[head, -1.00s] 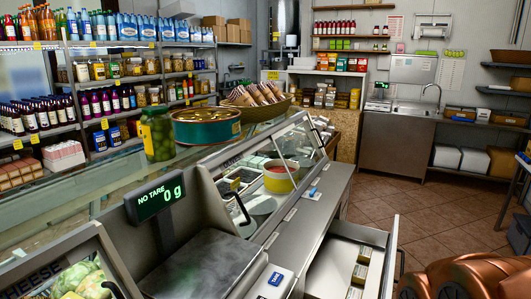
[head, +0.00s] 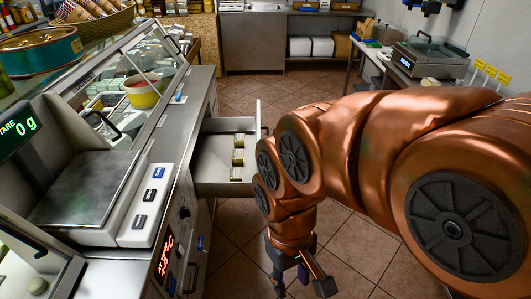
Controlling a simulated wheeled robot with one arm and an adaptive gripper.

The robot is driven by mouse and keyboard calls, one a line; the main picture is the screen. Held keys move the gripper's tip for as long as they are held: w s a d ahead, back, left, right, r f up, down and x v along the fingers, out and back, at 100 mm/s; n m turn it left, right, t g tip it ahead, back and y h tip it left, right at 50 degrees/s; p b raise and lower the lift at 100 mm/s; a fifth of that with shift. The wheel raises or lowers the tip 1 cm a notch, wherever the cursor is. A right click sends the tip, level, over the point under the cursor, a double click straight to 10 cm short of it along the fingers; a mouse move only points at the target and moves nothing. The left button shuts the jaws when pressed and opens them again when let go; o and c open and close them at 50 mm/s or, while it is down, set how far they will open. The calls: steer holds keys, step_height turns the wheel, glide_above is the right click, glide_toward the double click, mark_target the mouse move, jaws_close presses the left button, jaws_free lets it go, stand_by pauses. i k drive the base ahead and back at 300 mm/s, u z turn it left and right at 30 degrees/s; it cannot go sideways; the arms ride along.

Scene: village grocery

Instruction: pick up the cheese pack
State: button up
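An open drawer (head: 217,182) juts from the counter's right side. In it stands a row of small packs with pale tops and dark sides (head: 238,158); their labels are too small to read, so I cannot tell which is the cheese pack. White wrapped pieces (head: 108,100) also lie behind the glass of the display case. My gripper (head: 301,284) hangs low at the bottom of the head view, right of and nearer than the drawer. Its two fingers look spread apart, with nothing seen between them; the tips are close to the picture's lower edge.
The scale (head: 85,187) reads 0 g on the counter at left. A yellow tub (head: 144,93) sits in the glass case. A side table (head: 378,66) with a vacuum-sealer-like machine (head: 430,62) stands at back right. Tiled floor (head: 270,90) is clear beyond the drawer.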

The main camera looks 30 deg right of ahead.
mark_target(237, 174)
steer(key=k, duration=0.1)
steer(key=z, duration=2)
steer(key=i, duration=1.5)
steer(key=u, duration=1.9)
steer(key=i, duration=1.3)
steer(key=u, duration=0.7)
